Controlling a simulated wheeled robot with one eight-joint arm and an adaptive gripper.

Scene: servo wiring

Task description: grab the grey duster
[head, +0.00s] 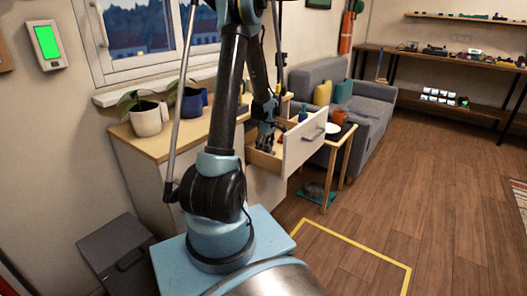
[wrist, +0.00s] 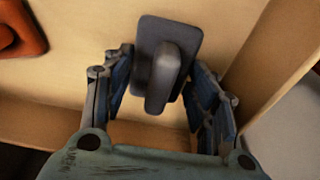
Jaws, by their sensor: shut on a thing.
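The grey duster (wrist: 165,62) is in the wrist view, a dark flat plate with a rounded handle pointing toward the camera. It is over the pale wooden floor of the open drawer (head: 304,142). My gripper (wrist: 158,80) has one finger on each side of the duster and is shut on it. In the head view my gripper (head: 267,138) reaches down into the drawer, and I cannot make out the duster there. I cannot tell whether the duster is still touching the drawer floor.
A reddish-brown object (wrist: 18,30) lies in the drawer at the upper left of the wrist view. The drawer wall (wrist: 272,62) is close on the right. Potted plants (head: 149,117) stand on the cabinet. A small side table (head: 345,137) is beside the drawer.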

